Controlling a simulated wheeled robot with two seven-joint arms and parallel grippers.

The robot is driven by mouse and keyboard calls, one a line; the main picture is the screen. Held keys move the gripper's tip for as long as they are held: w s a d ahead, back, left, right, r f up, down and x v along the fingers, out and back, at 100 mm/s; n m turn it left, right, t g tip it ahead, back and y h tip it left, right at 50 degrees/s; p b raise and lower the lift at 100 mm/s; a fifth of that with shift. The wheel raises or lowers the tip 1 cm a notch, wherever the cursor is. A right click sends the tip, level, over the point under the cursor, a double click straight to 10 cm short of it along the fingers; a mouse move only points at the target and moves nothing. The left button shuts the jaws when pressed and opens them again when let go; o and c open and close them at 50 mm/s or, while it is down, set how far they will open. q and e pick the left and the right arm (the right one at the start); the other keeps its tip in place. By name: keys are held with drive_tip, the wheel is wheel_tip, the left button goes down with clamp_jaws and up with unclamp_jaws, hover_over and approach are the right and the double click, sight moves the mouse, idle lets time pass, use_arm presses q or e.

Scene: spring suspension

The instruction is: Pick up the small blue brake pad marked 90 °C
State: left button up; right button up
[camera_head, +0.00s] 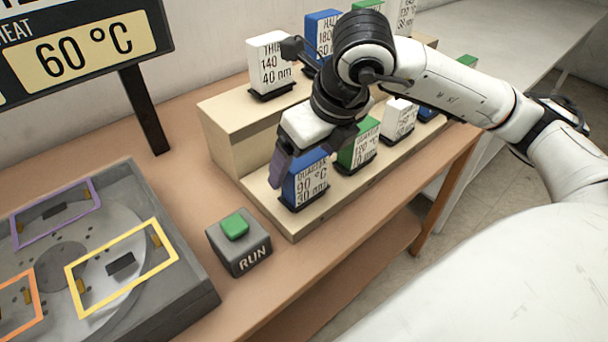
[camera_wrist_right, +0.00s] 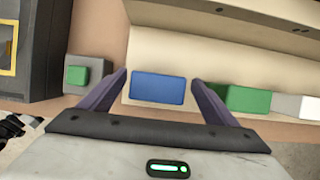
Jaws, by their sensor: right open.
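The small blue brake pad (camera_head: 305,180) marked "QUARTER 90 °C 30 mm" stands upright in a dark holder at the near left end of the lower step. My right gripper (camera_head: 300,160) is above it, pointing down, and hides part of its top. In the right wrist view the top of the blue pad (camera_wrist_right: 158,88) lies between the two open, purple-grey fingers (camera_wrist_right: 160,85), with a gap on each side. My left gripper is not in view.
A green pad (camera_head: 359,145) and a white pad (camera_head: 398,121) stand farther along the lower step. Taller pads, including a white one (camera_head: 270,62), stand on the upper step. A RUN button box (camera_head: 238,245) and a grey disc fixture (camera_head: 190,290) are left. A sign (camera_head: 85,45) reads 60 °C.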

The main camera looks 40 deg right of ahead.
drive_tip(key=x, duration=0.3)
drive_tip(key=shift+a+f, duration=0.15)
drive_tip(key=shift+c, duration=0.2)
drive_tip(key=c, duration=1.3)
